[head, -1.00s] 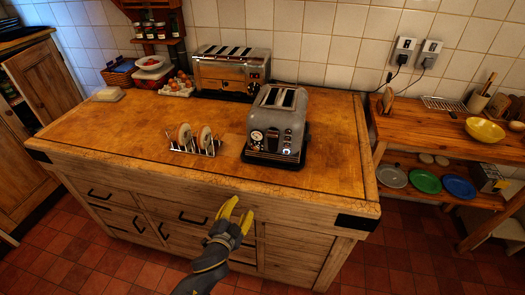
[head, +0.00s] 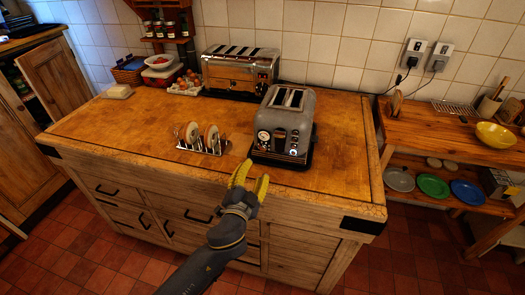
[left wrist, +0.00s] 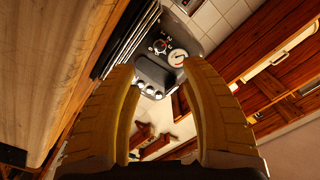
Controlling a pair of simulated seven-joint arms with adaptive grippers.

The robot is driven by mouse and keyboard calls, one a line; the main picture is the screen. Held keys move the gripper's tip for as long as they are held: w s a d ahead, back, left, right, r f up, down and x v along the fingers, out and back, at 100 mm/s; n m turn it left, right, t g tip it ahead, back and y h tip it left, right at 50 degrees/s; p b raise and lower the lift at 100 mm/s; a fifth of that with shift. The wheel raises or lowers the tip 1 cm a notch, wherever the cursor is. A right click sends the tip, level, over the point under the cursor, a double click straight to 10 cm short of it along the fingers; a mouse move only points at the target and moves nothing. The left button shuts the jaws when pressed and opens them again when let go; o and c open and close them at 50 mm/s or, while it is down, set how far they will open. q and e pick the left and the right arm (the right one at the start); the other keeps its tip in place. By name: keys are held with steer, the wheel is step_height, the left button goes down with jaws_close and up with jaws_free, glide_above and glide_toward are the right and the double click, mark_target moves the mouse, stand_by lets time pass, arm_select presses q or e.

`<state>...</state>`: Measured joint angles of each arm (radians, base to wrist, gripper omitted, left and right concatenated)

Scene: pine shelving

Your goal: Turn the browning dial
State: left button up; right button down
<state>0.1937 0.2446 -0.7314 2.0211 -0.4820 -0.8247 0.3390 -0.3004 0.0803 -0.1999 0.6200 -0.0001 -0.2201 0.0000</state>
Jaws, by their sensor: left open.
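A grey two-slot toaster (head: 287,122) stands on the wooden counter, its front panel facing me. A white round gauge (head: 263,136) sits on the left of that panel. In the left wrist view, the toaster's front shows the white gauge (left wrist: 177,57), a dark dial ringed with markings (left wrist: 161,47) and a row of small knobs (left wrist: 151,91). I cannot tell for certain which is the browning dial. My left gripper (head: 251,180), with yellow fingers, is open and empty in front of the counter edge, below and left of the toaster, not touching it. My right gripper is not in view.
A toast rack (head: 204,140) holding bread stands left of the toaster. A larger toaster (head: 239,72) is behind, with eggs (head: 187,84) beside it. The wooden counter (head: 120,125) is clear at left. A side shelf (head: 425,125) with a yellow bowl (head: 494,135) is right.

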mark_target(263, 150)
arm_select(q)
steer(key=x, duration=1.1)
steer(key=shift+c, duration=0.5)
jaws_close()
